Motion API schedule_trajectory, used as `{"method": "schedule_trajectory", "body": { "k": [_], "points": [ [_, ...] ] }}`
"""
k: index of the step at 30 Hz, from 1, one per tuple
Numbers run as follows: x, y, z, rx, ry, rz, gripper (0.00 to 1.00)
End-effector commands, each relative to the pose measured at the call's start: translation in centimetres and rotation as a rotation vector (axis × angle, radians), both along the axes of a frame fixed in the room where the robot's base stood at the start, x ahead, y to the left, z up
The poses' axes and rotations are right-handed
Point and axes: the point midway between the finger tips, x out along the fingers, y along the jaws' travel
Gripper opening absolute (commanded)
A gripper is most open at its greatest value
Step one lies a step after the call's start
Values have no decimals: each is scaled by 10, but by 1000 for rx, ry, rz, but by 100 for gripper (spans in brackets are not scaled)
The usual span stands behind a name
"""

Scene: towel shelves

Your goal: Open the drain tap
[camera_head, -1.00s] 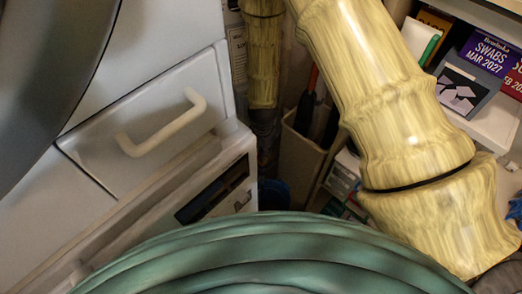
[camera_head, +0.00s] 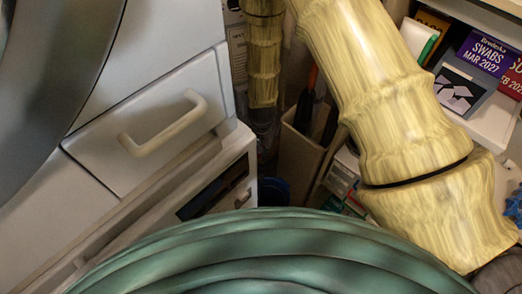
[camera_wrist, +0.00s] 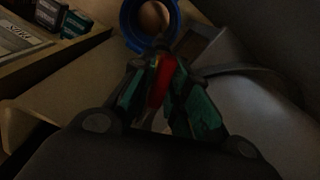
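In the wrist view a red piece (camera_wrist: 160,80), which looks like the tap's handle, stands between the two green fingers of my gripper (camera_wrist: 163,72). The fingers are apart, one on each side of the red piece, and lie close to it. The dark picture does not show whether they press on it. The tap's body and spout cannot be made out. In the head view my gripper and the tap are hidden low beside the white cabinet.
A blue round container (camera_wrist: 143,28) with something brown inside lies beyond the fingertips. The white cabinet (camera_head: 95,215) with a drawer handle (camera_head: 165,125) closes off the left. A beige bin (camera_head: 300,150) and shelves with boxes (camera_head: 487,52) crowd the right. The gap between is narrow.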

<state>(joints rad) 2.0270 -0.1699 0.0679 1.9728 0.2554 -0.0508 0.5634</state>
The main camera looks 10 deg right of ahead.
Motion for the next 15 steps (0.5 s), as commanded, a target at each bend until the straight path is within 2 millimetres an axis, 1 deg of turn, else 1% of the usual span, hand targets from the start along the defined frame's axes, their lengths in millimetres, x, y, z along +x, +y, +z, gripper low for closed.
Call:
{"method": "schedule_trajectory", "body": {
  "k": [1,2,3,11,15],
  "points": [
    [-2,-1,-1,0,3,-1,28],
    [-2,0,-1,0,3,0,34],
    [-1,0,-1,0,3,0,36],
    [0,1,0,1,-1,1,36],
    [1,2,4,0,-1,1,36]
  ]
}}
